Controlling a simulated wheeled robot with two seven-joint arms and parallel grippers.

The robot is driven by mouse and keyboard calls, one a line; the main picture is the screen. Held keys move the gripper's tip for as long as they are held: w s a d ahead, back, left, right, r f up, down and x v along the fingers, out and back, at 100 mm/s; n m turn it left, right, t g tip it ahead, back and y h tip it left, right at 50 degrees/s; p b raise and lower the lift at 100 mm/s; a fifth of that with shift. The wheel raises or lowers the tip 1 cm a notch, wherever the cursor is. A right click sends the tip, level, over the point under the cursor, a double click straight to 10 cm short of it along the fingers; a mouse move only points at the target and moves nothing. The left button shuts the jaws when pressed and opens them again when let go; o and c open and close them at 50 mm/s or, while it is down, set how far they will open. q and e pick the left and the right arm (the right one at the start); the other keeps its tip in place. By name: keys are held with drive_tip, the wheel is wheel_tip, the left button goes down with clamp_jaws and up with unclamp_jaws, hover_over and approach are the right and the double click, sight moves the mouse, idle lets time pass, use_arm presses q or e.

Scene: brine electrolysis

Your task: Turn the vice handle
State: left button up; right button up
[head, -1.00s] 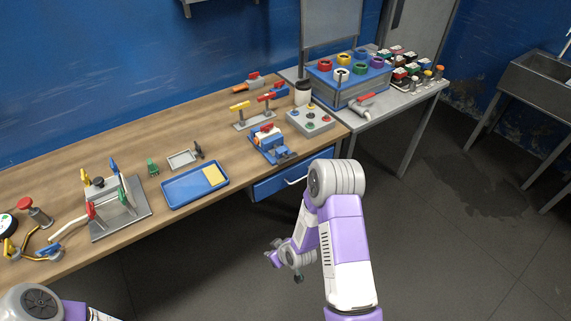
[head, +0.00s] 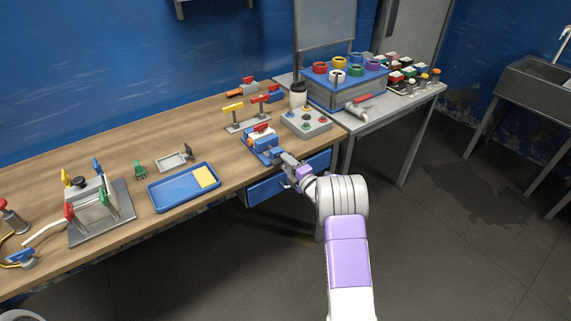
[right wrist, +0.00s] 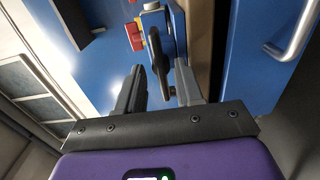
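The blue vice (head: 258,141) sits at the front edge of the wooden bench, with a red-and-white piece at its top. My right gripper (head: 284,159) is at the vice's front end. In the right wrist view, a dark vice handle (right wrist: 157,62) on a grey mount (right wrist: 152,10) lies between the two fingers of my right gripper (right wrist: 160,82). The fingers are apart, with gaps showing beside the handle. In the head view the handle is mostly hidden by my gripper. My left gripper is out of view.
A blue drawer with a metal handle (right wrist: 298,36) is just under the bench edge, close to my right gripper. A grey box with coloured buttons (head: 307,123) stands right of the vice. A blue tray (head: 172,195) and an electrolysis cell (head: 95,206) stand to the left.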

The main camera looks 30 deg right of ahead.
drive_tip(key=shift+w, duration=0.6)
clamp_jaws()
